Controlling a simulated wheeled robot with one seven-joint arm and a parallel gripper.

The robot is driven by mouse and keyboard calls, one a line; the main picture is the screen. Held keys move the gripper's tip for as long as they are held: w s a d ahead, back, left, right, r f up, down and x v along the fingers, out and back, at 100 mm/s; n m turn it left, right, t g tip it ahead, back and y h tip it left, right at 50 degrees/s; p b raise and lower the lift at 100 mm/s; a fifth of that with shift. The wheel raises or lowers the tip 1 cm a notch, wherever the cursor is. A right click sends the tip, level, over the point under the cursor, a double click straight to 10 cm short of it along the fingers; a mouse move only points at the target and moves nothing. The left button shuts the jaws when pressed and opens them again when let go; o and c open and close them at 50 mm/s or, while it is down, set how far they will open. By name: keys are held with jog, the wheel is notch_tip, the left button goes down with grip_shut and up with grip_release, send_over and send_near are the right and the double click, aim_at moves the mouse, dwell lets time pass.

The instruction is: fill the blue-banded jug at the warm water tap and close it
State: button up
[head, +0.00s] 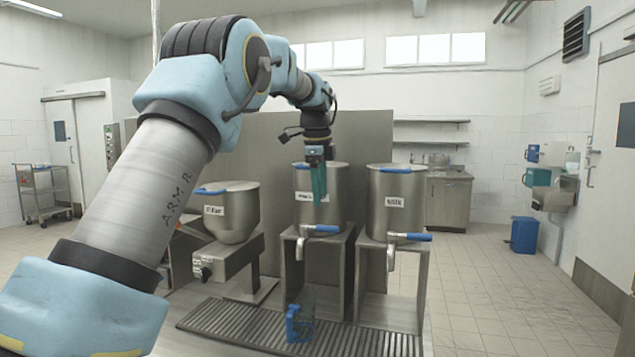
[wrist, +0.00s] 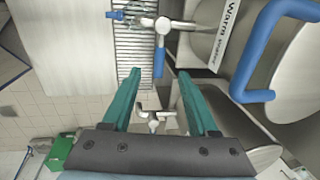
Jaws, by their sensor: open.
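The jug (head: 303,325), with a blue handle, stands on the slatted grate below the middle vessel's tap. Its blue parts show at the top of the wrist view (wrist: 118,15); its fill level cannot be made out. The warm water tap has a blue lever (head: 322,228) pointing right in the head view. In the wrist view this lever (wrist: 159,62) lies just beyond my fingertips. I see no water stream. My gripper (head: 319,182) has green fingers and hangs in front of the warm water vessel (head: 335,185), above the lever. In the wrist view it (wrist: 165,88) is open and empty.
A milk vessel (head: 397,185) with its own blue-levered tap (head: 410,237) stands to the right. A flour hopper (head: 235,215) stands to the left. The drip grate (head: 240,325) runs along the front. A blue bin (head: 524,235) is on the floor at right.

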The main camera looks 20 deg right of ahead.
aim_at(322, 226)
jog(key=f, duration=0.2)
jog(key=f+p, duration=0.1)
jog(key=f, duration=0.2)
jog(key=w+d+f+p, duration=0.1)
jog(key=f, duration=0.2)
jog(key=shift+w+f, duration=0.1)
jog(key=shift+f, duration=0.1)
grip_shut()
dwell(0.4)
